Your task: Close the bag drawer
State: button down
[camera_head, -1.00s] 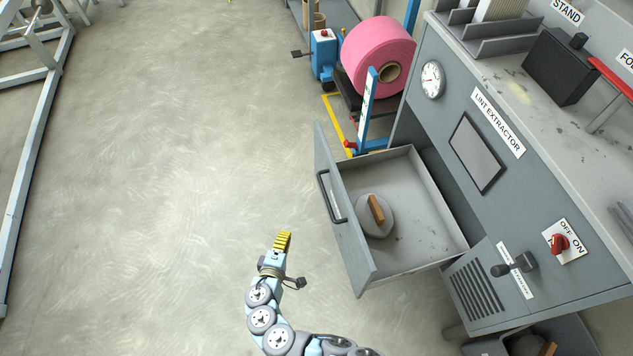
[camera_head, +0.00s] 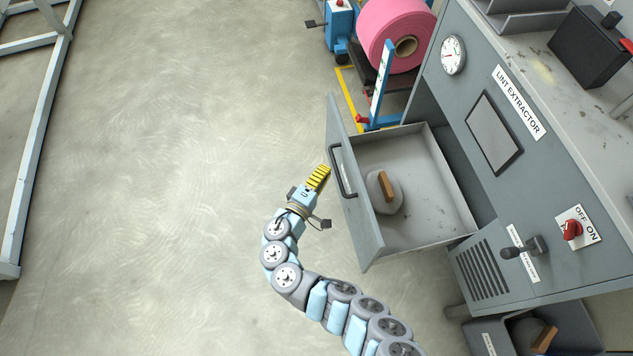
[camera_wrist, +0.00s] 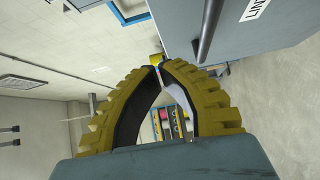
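The grey bag drawer (camera_head: 430,218) stands pulled out from the lint extractor cabinet. A round grey disc-like piece with a brown block (camera_head: 387,186) lies inside it. The drawer's front panel carries a dark bar handle (camera_head: 338,168). My gripper (camera_head: 324,170), with yellow ribbed fingers, is just left of the front panel near the handle. Whether it touches the handle cannot be told. In the wrist view, the fingers (camera_wrist: 160,67) meet at their tips with nothing seen between them. The drawer front (camera_wrist: 250,45) and its handle (camera_wrist: 209,28) lie at upper right there.
The lint extractor cabinet (camera_head: 525,180) has a lever (camera_head: 520,248) and a red switch (camera_head: 571,230). A pink roll (camera_head: 388,35) on a blue stand is behind the drawer. A second open drawer (camera_head: 490,340) is low at right.

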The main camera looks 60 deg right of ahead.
aim_at(337, 172)
jog(key=d, duration=0.1)
jog(key=s+d, duration=0.1)
jog(key=d, duration=0.1)
jog(key=d+b, duration=0.1)
jog(key=shift+s+d, duration=0.25)
jog(key=shift+s, duration=0.15)
jog(key=shift+s+d, duration=0.45)
jog(key=shift+s, duration=0.1)
